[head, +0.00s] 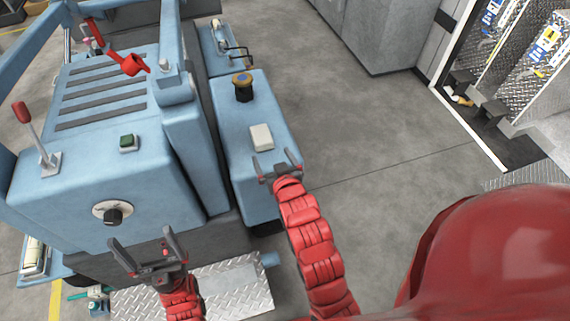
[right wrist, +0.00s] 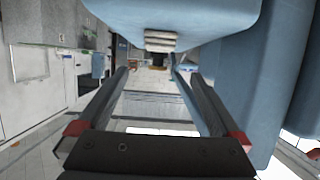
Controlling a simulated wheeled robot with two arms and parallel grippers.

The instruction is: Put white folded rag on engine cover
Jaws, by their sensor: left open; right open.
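The white folded rag (head: 261,137) lies on the lower blue side ledge of the machine. In the right wrist view its stacked folds (right wrist: 160,40) show ahead of the fingers, toward the top of the picture. The engine cover (head: 90,145) appears to be the higher blue hood with dark vent slots, left of the rag; its top shows no rag. My right gripper (head: 272,157) is open and empty, just on the near side of the rag; contact cannot be told. Its fingers (right wrist: 153,72) are spread in the wrist view. My left gripper (head: 140,238) is open and empty in front of the hood.
A yellow-topped dark knob (head: 242,87) stands on the ledge beyond the rag. A red-handled lever (head: 30,125), a green button (head: 128,142) and a dial (head: 112,213) are on the hood. A blue upright (head: 190,130) stands between hood and ledge. Floor at right is clear.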

